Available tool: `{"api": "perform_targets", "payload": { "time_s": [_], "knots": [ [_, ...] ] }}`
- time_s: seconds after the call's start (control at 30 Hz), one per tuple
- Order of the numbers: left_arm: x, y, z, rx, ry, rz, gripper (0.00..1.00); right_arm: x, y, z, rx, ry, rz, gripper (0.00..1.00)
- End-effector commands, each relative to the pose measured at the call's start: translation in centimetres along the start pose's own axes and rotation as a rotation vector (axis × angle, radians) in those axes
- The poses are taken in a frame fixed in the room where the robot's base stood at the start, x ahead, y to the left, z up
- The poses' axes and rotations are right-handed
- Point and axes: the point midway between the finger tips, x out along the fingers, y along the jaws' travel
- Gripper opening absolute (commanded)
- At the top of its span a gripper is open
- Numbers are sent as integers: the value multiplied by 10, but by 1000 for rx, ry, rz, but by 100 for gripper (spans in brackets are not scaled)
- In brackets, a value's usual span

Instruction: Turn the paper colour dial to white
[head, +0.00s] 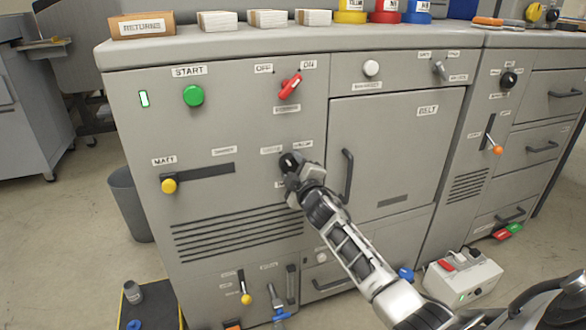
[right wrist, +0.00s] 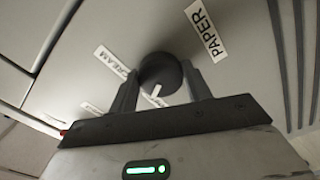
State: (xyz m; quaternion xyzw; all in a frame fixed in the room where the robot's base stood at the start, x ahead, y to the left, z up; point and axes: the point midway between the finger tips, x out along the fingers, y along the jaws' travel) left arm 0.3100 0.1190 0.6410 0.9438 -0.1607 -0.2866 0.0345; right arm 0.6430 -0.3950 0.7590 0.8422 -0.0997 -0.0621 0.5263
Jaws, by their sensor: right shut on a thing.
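The paper colour dial (head: 289,160) is a round black knob on the front of the grey laminator, left of the large door. In the right wrist view the dial (right wrist: 160,73) sits between the two fingers of my right gripper (right wrist: 162,92), which is shut on it. A PAPER label (right wrist: 206,31) is at the upper right, and another label (right wrist: 92,108), unreadable, is at the lower left. My right gripper also shows in the head view (head: 291,172). My left gripper is out of view.
The door handle (head: 347,174) is close to the right of my gripper. A yellow-knobbed slider (head: 169,185) is to the left, with a red switch (head: 290,87) and green START button (head: 193,96) above. Vents (head: 238,235) lie below left.

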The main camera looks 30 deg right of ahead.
Motion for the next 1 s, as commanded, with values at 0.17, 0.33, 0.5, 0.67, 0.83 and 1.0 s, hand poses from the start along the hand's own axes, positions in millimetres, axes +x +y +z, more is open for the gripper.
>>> {"api": "perform_targets", "payload": {
  "time_s": [0.17, 0.33, 0.5, 0.67, 0.83, 1.0],
  "knots": [
    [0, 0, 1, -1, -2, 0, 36, 0, -1, 1, -75, -2, -2, 26],
    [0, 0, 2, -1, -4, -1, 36, 0, -1, 1, -111, -1, -2, 26],
    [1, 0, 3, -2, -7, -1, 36, 0, -1, 1, -123, -1, -2, 26],
    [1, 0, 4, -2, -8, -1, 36, 0, -1, 1, -125, -1, -2, 26],
    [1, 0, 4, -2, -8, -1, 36, 0, -1, 1, -125, -1, -2, 54],
    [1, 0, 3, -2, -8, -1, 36, 0, 0, 0, -123, -1, -2, 70]
  ]
}}
